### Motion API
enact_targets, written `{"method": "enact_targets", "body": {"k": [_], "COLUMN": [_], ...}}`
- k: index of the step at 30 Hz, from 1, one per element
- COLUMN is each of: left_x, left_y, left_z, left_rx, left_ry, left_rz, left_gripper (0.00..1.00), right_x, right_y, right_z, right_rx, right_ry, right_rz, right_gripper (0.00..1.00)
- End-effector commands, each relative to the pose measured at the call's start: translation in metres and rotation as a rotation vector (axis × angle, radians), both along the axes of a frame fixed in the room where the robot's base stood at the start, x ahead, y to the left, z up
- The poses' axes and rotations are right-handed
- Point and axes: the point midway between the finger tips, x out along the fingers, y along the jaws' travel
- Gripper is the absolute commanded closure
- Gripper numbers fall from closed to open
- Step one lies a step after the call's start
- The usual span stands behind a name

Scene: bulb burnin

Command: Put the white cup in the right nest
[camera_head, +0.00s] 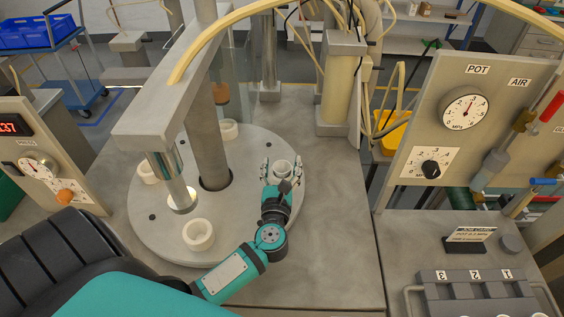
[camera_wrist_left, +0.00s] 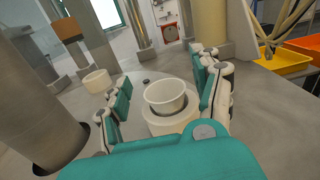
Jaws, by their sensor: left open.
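The white cup (camera_wrist_left: 165,93) stands inside the cream ring of the right nest (camera_wrist_left: 168,126) in the left wrist view. Its rim and upper wall show above the ring, and its base is hidden inside. In the head view the cup (camera_head: 283,168) is at the right side of the round grey plate (camera_head: 255,212). My left gripper (camera_head: 282,165) is open, with its fingers on both sides of the cup. In the left wrist view gaps show between the fingers and the cup. My right gripper is not in view.
Other cream nests sit at the front (camera_head: 198,236), left (camera_head: 147,173) and back (camera_head: 229,130) of the plate. A grey post (camera_head: 205,130) rises from its middle, and a metal cylinder (camera_head: 172,178) hangs over its left part. The bench right of the plate is clear.

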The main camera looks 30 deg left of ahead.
Motion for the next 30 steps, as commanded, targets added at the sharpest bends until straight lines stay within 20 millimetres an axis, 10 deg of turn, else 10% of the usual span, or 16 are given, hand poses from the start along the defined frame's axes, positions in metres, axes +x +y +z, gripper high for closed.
{"method": "enact_targets", "body": {"k": [12,30], "left_x": [-0.076,-0.087], "left_y": [-0.041,-0.048], "left_z": [-0.005,-0.002], "left_rx": [-0.001,0.006], "left_ry": [0.002,0.003], "left_rz": [0.001,-0.001], "left_gripper": [0.34,0.34], "right_x": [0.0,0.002], "right_y": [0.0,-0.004], "right_z": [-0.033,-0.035], "right_rx": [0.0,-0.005], "right_ry": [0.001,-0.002], "right_rz": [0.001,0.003], "right_gripper": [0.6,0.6]}}
